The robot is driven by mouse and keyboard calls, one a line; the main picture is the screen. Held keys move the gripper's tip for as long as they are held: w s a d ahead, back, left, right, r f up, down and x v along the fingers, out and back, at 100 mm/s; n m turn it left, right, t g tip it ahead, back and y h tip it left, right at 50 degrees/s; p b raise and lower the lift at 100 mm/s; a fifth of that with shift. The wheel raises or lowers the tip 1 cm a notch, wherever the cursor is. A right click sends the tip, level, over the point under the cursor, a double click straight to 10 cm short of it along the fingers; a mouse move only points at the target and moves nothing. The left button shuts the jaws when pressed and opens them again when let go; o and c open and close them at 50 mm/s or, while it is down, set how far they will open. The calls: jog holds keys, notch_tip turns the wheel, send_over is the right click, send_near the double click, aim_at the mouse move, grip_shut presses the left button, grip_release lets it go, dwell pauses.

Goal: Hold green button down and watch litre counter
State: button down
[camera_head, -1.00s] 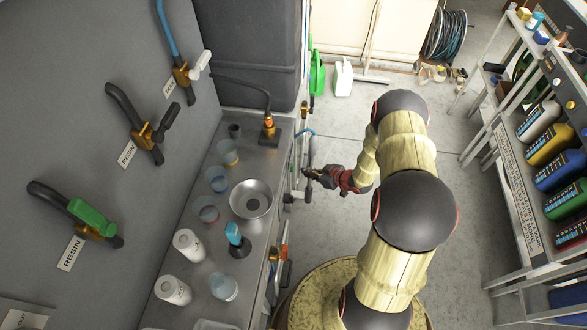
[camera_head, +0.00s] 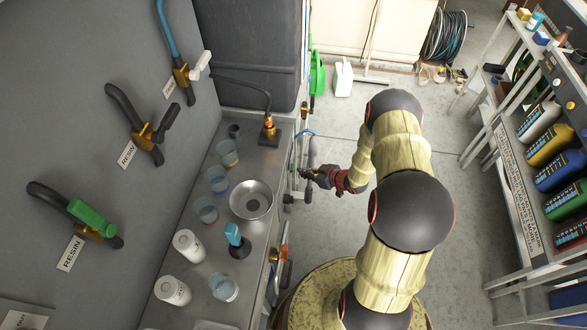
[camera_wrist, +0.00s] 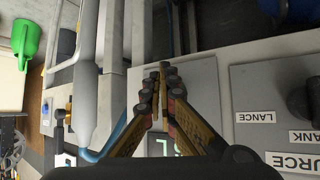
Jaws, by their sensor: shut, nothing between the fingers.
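My gripper (camera_head: 306,173) is at the end of my arm, beside the front of the steel counter in the head view. In the wrist view my gripper (camera_wrist: 163,72) has its fingertips together, with nothing between them. The tips are in front of a grey panel; I cannot tell whether they touch it. Part of a dark display with pale green characters (camera_wrist: 185,147) shows behind the fingers, too covered to read. I cannot make out a green button in either view.
In the wrist view, a LANCE label (camera_wrist: 255,117) and a dark knob (camera_wrist: 305,100) are on the panel at right; a grey pipe (camera_wrist: 86,90) runs at left. A steel counter (camera_head: 262,160) holds cups and a bowl.

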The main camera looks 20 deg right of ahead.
jog(key=shift+a, duration=0.1)
dwell(0.7)
jog(key=shift+w+a, duration=0.2)
jog(key=shift+a, duration=0.05)
jog(key=shift+w+a, duration=0.35)
jog(key=shift+a, duration=0.15)
dwell(2.1)
jog(key=shift+s+d, duration=0.1)
jog(key=shift+d, duration=0.05)
dwell(0.3)
jog(key=shift+s+d, duration=0.5)
jog(key=shift+d, duration=0.15)
jog(key=shift+s+d+p, duration=0.3)
jog(key=shift+s+d, duration=0.4)
jog(key=shift+d, duration=0.35)
jog(key=shift+s+d+p, duration=0.3)
jog(key=shift+s+d, duration=0.4)
jog(key=shift+d, duration=0.35)
